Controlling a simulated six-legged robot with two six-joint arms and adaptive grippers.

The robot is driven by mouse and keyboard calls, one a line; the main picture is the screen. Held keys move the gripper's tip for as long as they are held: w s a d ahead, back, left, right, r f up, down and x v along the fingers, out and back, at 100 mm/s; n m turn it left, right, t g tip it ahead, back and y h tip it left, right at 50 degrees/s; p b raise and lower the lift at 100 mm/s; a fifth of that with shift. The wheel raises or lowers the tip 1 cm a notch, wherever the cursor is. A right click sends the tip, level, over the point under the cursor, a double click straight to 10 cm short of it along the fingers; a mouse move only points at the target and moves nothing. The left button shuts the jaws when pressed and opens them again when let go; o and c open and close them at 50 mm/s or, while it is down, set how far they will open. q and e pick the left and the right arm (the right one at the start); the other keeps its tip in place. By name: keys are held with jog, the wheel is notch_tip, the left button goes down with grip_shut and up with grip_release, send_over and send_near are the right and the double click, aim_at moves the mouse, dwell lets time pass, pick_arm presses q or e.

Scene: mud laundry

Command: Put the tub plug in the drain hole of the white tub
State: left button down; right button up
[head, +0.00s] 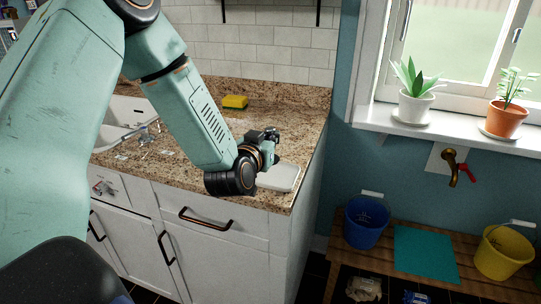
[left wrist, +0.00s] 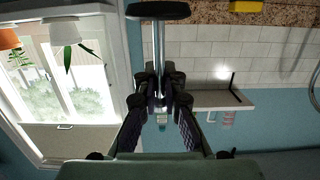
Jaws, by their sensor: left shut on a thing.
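My left gripper (head: 270,147) is low over the right end of the granite counter, beside a small white tray-like thing (head: 280,178). In the left wrist view, my left gripper (left wrist: 160,92) is shut on a metal rod with a flat black disc at its end, which looks like the tub plug (left wrist: 158,11). The plug is not clearly seen in the head view. I cannot tell whether the white thing is the white tub, and no drain hole shows. My right gripper is not in view.
A white sink (head: 118,113) is partly hidden behind my left arm. A yellow sponge (head: 235,102) lies on the counter (head: 292,118). A blue bucket (head: 366,222) and a yellow bucket (head: 503,252) stand on a wooden bench. Two potted plants stand on the windowsill.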

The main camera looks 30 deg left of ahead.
pick_arm(q)
jog(key=f, duration=0.2)
jog(key=shift+s+f, duration=0.25)
jog(key=shift+f, duration=0.45)
jog(key=shift+w+f, duration=0.2)
jog(key=shift+f, duration=0.05)
jog(key=shift+s+f+b, duration=0.15)
jog(key=shift+f+b, duration=0.1)
jog(key=shift+b, duration=0.1)
jog(key=c, duration=1.6)
grip_release()
jog(key=shift+f, duration=0.1)
jog(key=shift+o, duration=0.7)
